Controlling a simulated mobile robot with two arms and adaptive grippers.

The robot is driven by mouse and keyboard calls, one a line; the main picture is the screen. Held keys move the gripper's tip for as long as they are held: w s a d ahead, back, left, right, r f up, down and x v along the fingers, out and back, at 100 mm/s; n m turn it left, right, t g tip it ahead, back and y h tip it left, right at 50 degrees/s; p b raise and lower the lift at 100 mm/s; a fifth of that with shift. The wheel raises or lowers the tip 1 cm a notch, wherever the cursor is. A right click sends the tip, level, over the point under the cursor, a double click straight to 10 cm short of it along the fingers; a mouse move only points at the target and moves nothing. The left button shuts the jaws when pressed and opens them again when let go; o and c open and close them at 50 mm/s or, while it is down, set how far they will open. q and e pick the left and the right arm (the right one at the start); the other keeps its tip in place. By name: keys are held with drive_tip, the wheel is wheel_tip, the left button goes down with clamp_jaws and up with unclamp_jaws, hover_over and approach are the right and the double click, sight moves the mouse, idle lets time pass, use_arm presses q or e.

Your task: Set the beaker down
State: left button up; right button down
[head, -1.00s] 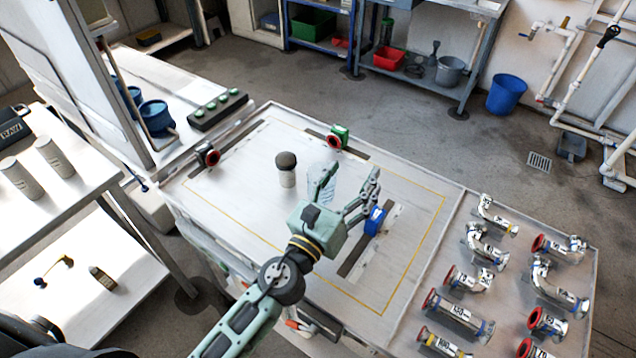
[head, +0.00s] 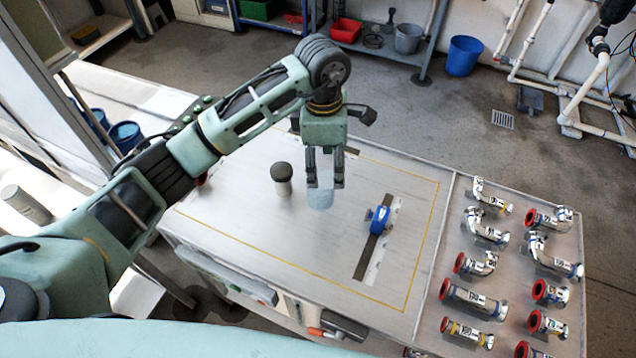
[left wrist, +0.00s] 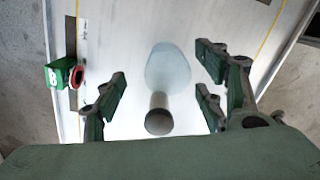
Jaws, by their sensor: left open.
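The beaker (head: 321,199) is pale blue and see-through, on the light table top just below my left gripper. It also shows in the left wrist view (left wrist: 168,68), between and beyond the fingers. My left gripper (head: 325,186) points down over it with its fingers apart. In the left wrist view the open fingers (left wrist: 160,92) lie on either side with a gap to the beaker. The fingertips hide the beaker's upper part in the head view.
A dark-capped light cylinder (head: 283,180) stands left of the beaker. A blue clamp-like part (head: 378,219) sits right of it by a dark slot. Several metal pipe fittings (head: 478,258) lie on the right panel. The front middle of the table is clear.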

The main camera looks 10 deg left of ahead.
sight(321, 183)
use_arm(q)
drive_tip(key=shift+y, duration=0.3)
drive_tip(key=f+p, duration=0.1)
drive_tip(key=f, duration=0.1)
drive_tip(key=f+p, duration=0.1)
drive_tip(key=f, duration=0.1)
drive_tip(key=s+a+f+p, duration=0.1)
drive_tip(key=f, duration=0.1)
drive_tip(key=shift+f, duration=0.25)
drive_tip(key=shift+w+f, duration=0.15)
drive_tip(key=shift+f, duration=0.15)
drive_tip(key=shift+c, duration=0.4)
drive_tip(key=c, duration=1.2)
